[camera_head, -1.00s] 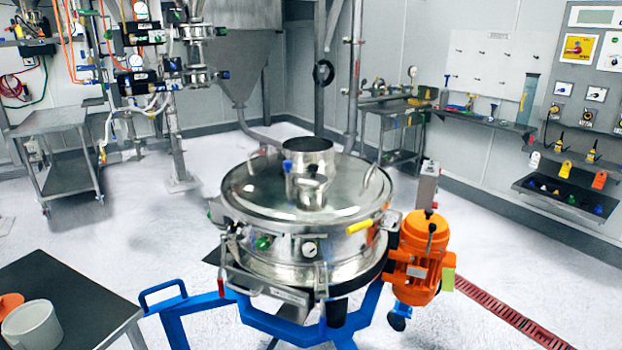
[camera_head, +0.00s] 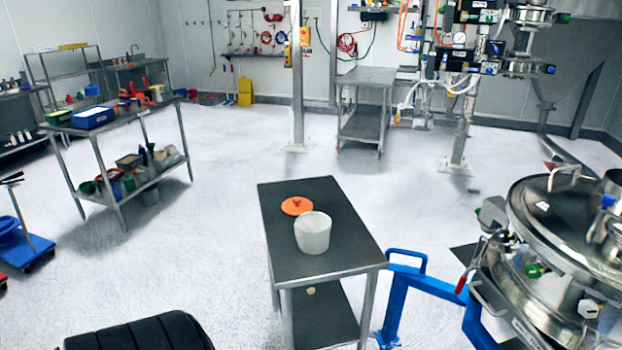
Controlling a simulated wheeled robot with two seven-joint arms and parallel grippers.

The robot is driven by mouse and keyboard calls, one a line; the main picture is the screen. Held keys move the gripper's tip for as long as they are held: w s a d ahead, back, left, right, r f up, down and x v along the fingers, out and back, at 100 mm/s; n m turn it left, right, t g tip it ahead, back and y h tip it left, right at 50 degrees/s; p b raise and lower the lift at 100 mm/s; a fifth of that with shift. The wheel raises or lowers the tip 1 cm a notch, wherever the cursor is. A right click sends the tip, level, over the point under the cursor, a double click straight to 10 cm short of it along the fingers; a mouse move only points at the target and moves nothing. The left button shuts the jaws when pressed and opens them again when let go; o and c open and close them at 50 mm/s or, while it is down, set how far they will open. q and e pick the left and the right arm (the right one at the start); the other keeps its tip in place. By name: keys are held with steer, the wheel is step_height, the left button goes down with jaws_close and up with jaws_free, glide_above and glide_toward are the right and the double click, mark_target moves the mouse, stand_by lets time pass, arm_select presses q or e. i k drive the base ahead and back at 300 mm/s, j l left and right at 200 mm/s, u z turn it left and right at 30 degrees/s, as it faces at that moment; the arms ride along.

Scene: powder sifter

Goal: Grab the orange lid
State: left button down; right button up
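The orange lid (camera_head: 297,206) lies flat on the dark top of a small metal table (camera_head: 345,236), just behind and left of a white container (camera_head: 312,233). The lid is round with a small raised knob in its middle. The container stands upright and looks uncovered; it may hide a little of the lid's near edge. Neither of my grippers shows in the head view.
The steel sifter (camera_head: 575,215) on its blue frame (camera_head: 405,300) stands close to the table's right. A loaded shelf table (camera_head: 118,124) stands at the left, and an empty trolley (camera_head: 365,78) behind. Open white floor lies between them.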

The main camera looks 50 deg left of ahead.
mark_target(297, 206)
steer(key=u, duration=1.75)
